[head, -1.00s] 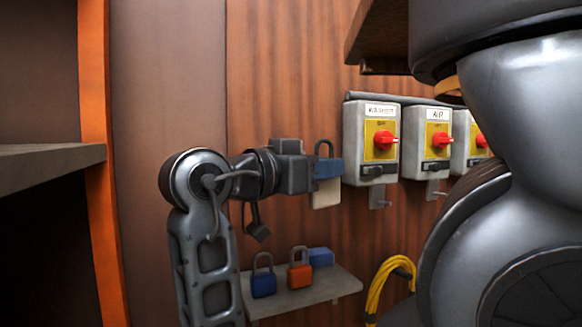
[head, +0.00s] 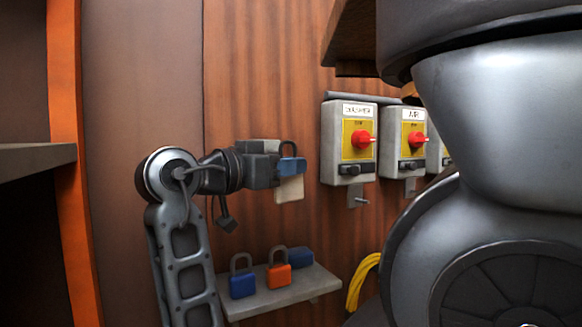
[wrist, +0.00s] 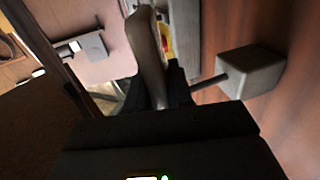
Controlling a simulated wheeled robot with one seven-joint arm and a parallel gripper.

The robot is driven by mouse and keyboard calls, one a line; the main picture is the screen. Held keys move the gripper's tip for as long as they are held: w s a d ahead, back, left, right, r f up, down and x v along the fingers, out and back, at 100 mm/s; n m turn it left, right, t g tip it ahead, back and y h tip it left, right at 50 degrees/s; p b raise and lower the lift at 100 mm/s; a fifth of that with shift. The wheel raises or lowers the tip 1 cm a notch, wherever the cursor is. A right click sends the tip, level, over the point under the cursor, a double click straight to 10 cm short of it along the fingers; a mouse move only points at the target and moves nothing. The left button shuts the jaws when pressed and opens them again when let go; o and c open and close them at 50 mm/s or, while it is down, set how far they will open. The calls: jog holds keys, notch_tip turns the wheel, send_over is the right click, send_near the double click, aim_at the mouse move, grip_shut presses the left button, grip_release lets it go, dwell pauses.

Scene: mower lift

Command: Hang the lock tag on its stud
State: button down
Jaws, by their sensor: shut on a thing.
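My gripper (head: 284,166) is shut on the lock tag, a blue padlock-shaped body (head: 291,166) with a dark shackle and a cream tag (head: 289,189) hanging below it. It is held in the air left of the first switch box. A pale piece (wrist: 148,50), likely the tag edge-on, shows between the fingers in the wrist view. A small bracket with a short stud (head: 361,199) sticks out under the first switch box (head: 348,142); the tag is left of it and apart. Another bracket with a stud (head: 409,189) is under the second box.
A shelf (head: 285,292) below my gripper holds a blue padlock (head: 242,279), an orange padlock (head: 279,271) and a blue block (head: 300,256). A yellow hose (head: 362,283) hangs right of it. In the wrist view, a grey block with a rod (wrist: 250,72) juts from the wall.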

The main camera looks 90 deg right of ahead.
jog(key=shift+w+d+f+b, duration=0.2)
jog(key=shift+w+d, duration=0.15)
jog(key=shift+d, duration=0.35)
jog(key=shift+w+d+f+b, duration=0.15)
jog(key=shift+w+d+b, duration=0.15)
jog(key=shift+d, duration=0.4)
jog(key=shift+w+d+f+b, duration=0.15)
jog(key=shift+w+d, duration=0.25)
jog(key=shift+d, duration=0.3)
jog(key=c, duration=0.9)
grip_release()
jog(key=shift+w, duration=0.1)
jog(key=shift+c, duration=0.2)
jog(key=shift+w, duration=0.15)
jog(key=b+v, duration=0.1)
jog(key=v, duration=0.6)
jog(key=shift+a+b, duration=0.3)
jog(key=shift+a, duration=0.05)
